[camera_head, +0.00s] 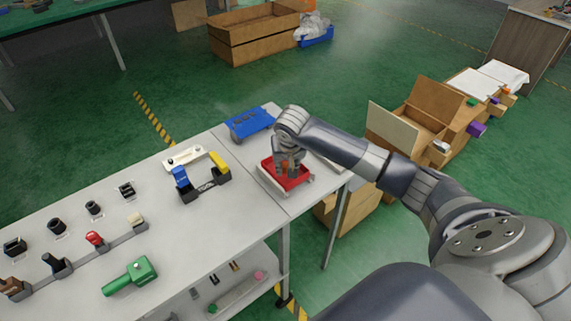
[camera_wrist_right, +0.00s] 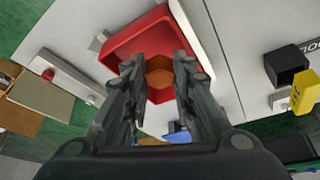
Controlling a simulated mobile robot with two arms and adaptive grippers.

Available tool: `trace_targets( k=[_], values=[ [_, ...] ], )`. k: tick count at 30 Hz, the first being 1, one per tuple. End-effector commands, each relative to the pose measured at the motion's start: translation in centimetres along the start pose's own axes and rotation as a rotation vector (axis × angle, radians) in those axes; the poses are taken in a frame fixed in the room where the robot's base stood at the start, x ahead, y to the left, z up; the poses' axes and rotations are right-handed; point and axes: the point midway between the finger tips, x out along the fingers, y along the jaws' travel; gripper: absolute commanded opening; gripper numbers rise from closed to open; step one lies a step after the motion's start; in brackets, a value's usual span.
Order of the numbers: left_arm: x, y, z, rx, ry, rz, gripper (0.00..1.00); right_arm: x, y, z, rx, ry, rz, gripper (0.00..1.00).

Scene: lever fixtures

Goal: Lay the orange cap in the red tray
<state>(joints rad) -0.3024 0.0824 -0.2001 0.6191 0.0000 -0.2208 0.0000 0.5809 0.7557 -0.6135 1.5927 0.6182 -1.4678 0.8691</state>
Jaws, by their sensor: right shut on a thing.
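The red tray (camera_head: 293,184) sits near the right end of the light grey table, and its red wall (camera_wrist_right: 136,36) fills the upper middle of the right wrist view. My right gripper (camera_head: 289,171) points down over the tray. In the right wrist view its fingers (camera_wrist_right: 158,66) are shut on the orange cap (camera_wrist_right: 158,77), which shows between them against the tray. Whether the cap touches the tray floor cannot be told. The fingers hide the cap in the head view. My left gripper is not in view.
A blue box (camera_head: 249,124) stands behind the tray. A black fixture with blue and yellow levers (camera_head: 218,162) stands to the left. A green handle (camera_head: 131,277) and several small fixtures are farther left. Cardboard boxes (camera_head: 424,115) stand on the right. Bare tabletop lies left of the tray.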

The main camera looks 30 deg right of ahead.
Motion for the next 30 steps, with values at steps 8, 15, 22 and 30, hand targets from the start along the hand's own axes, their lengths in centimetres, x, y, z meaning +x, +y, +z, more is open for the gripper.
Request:
trace_targets(
  k=[8,15,22,30],
  values=[
    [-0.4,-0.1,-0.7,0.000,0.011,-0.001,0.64,1.0,0.1,-2.0,0.001,0.000,0.000,0.00],
    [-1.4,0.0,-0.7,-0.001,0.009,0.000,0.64,3.6,0.2,-1.4,-0.001,-0.003,0.001,0.00],
    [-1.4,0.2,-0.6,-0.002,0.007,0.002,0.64,4.5,0.2,-1.1,-0.001,0.000,0.000,0.00],
    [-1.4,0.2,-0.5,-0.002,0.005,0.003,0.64,4.9,0.2,-0.9,-0.001,0.000,0.001,0.00]
  ],
)
